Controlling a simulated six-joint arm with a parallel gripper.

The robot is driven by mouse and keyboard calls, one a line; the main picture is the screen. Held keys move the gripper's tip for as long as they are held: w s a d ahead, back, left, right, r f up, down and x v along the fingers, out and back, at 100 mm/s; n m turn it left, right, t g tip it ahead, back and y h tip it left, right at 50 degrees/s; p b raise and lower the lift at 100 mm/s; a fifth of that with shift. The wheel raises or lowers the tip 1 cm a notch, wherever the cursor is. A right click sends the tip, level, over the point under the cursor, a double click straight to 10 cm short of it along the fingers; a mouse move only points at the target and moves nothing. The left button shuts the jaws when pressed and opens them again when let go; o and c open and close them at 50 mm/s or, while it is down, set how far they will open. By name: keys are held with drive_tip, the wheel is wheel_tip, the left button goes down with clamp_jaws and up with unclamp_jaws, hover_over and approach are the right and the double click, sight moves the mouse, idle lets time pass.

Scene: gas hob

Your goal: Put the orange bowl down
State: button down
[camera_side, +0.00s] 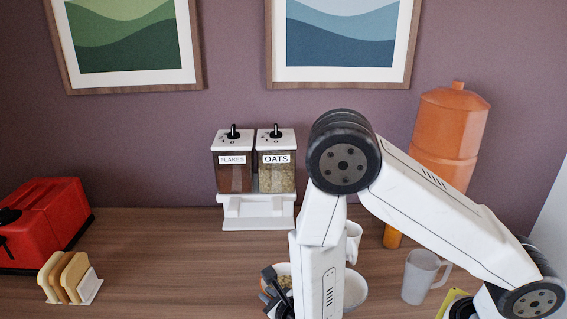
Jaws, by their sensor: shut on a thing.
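The orange bowl (282,267) shows only in part, low in the middle of the side view, mostly behind my forearm and gripper. Some tan food shows inside it. My gripper (274,285) is at the bowl's left part, its dark fingers shut on it. My arm hides the rest of the bowl, and I cannot tell whether its base touches the counter.
A white bowl (355,289) is just right of my forearm. A dispenser labelled FLAKES and OATS (258,208) stands behind. A pale mug (420,277) and orange dispenser (449,125) are right; a toast rack (68,278) and red toaster (42,225) left. Counter between is clear (160,260).

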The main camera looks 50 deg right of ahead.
drive_tip(key=shift+f, duration=0.25)
drive_tip(key=shift+f, duration=0.15)
drive_tip(key=c, duration=0.7)
unclamp_jaws()
drive_tip(key=shift+c, duration=0.2)
drive_tip(key=shift+s+a+r, duration=0.2)
drive_tip(key=shift+s+r, duration=0.15)
drive_tip(key=shift+s, duration=0.1)
drive_tip(key=v, duration=1.1)
drive_tip(key=shift+d, duration=0.1)
